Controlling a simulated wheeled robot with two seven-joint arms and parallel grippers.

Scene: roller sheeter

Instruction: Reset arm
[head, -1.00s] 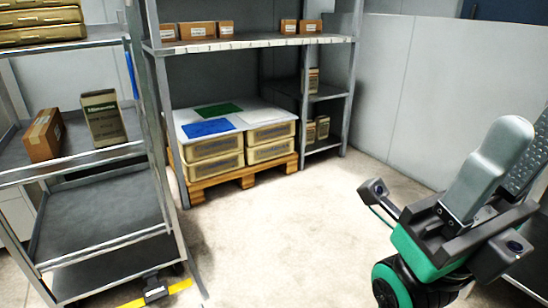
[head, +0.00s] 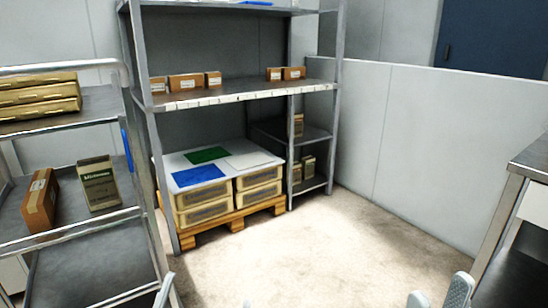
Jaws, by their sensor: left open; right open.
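Only the pale grey fingertips of my grippers show, at the bottom edge of the head view. My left gripper (head: 206,297) is open, with its two tips wide apart in front of the shelf. My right gripper (head: 440,294) is open at the lower right, over the floor in the picture. Nothing shows between the fingers of either one. The rest of both grippers and both arms are out of the picture.
A metal shelf (head: 240,92) with small cartons stands behind. Under it, a pallet (head: 234,219) bears crates. A steel table (head: 530,168) is at the right. The floor (head: 345,245) between is clear.

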